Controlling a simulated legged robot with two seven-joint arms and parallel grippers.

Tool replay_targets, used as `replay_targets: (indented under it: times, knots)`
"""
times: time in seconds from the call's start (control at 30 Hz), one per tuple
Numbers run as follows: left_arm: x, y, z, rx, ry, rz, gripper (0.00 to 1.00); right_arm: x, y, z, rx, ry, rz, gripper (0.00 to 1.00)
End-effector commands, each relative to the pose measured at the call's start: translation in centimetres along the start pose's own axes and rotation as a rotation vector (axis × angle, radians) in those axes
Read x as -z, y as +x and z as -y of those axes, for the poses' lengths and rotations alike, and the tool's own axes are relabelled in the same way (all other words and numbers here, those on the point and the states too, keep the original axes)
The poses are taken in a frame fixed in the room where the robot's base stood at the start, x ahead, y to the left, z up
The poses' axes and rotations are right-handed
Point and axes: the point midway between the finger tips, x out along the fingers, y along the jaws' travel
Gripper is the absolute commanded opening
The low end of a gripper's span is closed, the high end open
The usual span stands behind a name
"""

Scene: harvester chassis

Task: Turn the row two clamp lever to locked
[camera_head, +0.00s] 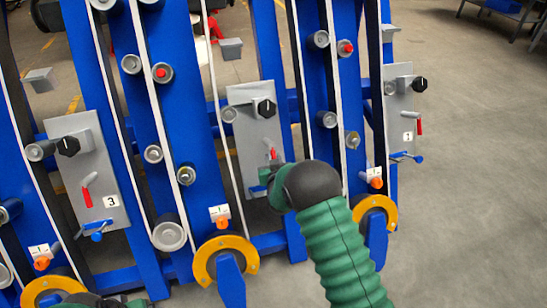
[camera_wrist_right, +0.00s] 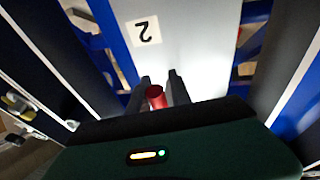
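The row two panel (camera_head: 251,125) is the grey middle plate; its label 2 (camera_wrist_right: 143,32) shows in the right wrist view. Its red-handled lever (camera_head: 273,153) is partly hidden behind my right gripper in the head view. My right gripper (camera_head: 270,176) is at this lever. In the right wrist view, the red handle (camera_wrist_right: 156,97) sits between my two fingers (camera_wrist_right: 160,90), which appear closed against both sides of it. A blue lever (camera_head: 258,190) lower on the panel is mostly hidden. Part of my left gripper (camera_head: 105,301) shows at the bottom left; its fingers cannot be made out.
Panel 3 (camera_head: 82,150) at left and panel 1 (camera_head: 398,110) at right carry similar knobs, red levers and blue levers. Blue frame bars, belts and grey rollers (camera_head: 168,234) surround the panels. Orange curved guards (camera_head: 226,247) stick out low in front. Open floor (camera_head: 475,190) lies to the right.

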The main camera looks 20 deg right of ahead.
Motion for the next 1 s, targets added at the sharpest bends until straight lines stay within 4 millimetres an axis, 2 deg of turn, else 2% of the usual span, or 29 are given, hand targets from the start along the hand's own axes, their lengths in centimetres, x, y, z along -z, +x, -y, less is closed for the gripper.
replay_targets:
  times: [0.1, 0.37, 0.47, 0.57, 0.8, 1.0]
  knots:
    - [0.0, 0.0, 0.0, 0.0, 0.0, 0.0, 0.82, 0.3, 0.1, -0.1, -0.001, 0.0, -0.006, 0.38]
    - [0.0, -0.1, 0.0, 0.0, 0.0, 0.0, 0.82, 0.6, 0.0, -0.1, -0.002, -0.001, -0.011, 0.38]
    - [0.1, -0.6, 0.0, 0.0, 0.0, 0.0, 0.82, 0.7, -0.8, -0.1, -0.002, -0.001, -0.01, 0.38]
    - [0.4, -1.6, 0.0, 0.0, 0.0, 0.0, 0.82, 0.9, -2.8, -0.1, -0.001, -0.001, -0.008, 0.38]
    - [1.0, -4.2, 0.0, 0.0, 0.0, 0.0, 0.82, 0.8, -9.9, -0.1, 0.0, -0.002, -0.006, 0.38]
    - [1.3, -5.5, 0.0, 0.0, 0.0, 0.0, 0.82, 0.5, -14.7, 0.0, 0.0, -0.002, -0.006, 0.38]
